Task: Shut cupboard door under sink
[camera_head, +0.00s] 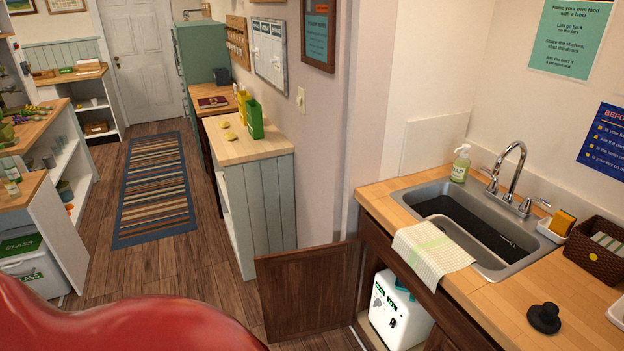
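The cupboard door (308,290) under the sink is dark brown wood. It stands wide open, swung out to the left from the cupboard opening. A white box-shaped unit (398,313) with a green label sits inside the open cupboard (364,322). The sink (475,225) is set in the wooden counter above. Neither of my grippers shows in the head view, so I cannot see how they stand relative to the door.
A towel (432,247) hangs over the counter's front edge above the opening. A grey-green cabinet (262,205) stands left of the door. Wooden floor (215,275) and a striped rug (154,188) lie clear to the left. A large red surface fills the lower left.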

